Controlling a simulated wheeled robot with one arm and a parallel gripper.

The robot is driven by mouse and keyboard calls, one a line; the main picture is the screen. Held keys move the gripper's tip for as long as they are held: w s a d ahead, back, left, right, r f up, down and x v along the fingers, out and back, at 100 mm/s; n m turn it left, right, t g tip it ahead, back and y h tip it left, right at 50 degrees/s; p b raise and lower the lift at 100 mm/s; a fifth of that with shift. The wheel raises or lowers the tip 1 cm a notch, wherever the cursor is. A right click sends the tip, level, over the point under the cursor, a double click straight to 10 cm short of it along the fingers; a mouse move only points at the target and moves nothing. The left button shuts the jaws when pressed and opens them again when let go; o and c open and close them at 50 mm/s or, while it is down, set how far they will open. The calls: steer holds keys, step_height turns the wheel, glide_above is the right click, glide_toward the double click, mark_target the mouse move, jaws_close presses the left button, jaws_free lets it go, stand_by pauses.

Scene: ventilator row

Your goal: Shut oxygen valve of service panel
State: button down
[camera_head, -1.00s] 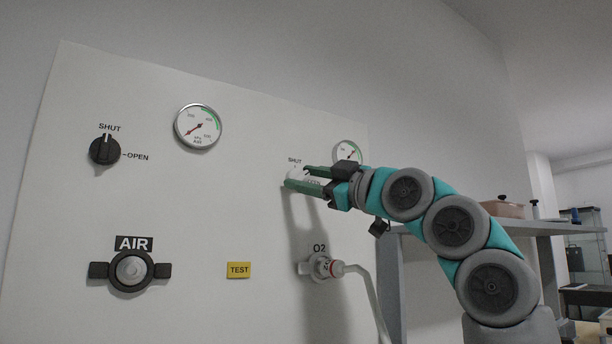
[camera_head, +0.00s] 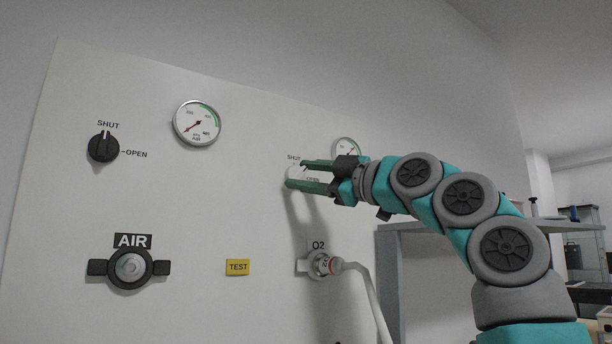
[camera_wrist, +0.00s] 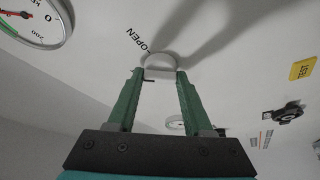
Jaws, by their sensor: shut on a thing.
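The white service panel (camera_head: 215,215) fills the left and middle of the head view. Its oxygen valve is a white knob (camera_head: 293,173) above the O2 outlet (camera_head: 320,264), between labels SHUT and OPEN. My gripper (camera_head: 295,173) reaches it from the right, one green finger above and one below. In the wrist view the knob (camera_wrist: 159,62) sits between the fingertips (camera_wrist: 159,73), which are shut on its sides. The OPEN label shows beside it there. The fingers partly hide the knob, and I cannot tell which label it points to.
A black air valve knob (camera_head: 103,147) points to SHUT at the left, above the AIR outlet (camera_head: 130,267). A gauge (camera_head: 197,123) and a yellow TEST tag (camera_head: 237,267) are nearby. A white hose (camera_head: 362,282) hangs from the O2 outlet. A shelf (camera_head: 420,226) stands behind my arm.

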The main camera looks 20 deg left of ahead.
stand_by(0.8)
steer(key=shift+c, duration=1.5)
jaws_free()
steer(key=shift+f, duration=0.1)
steer(key=b+v, duration=0.3)
steer(key=v, duration=0.4)
steer(key=shift+d, duration=0.4)
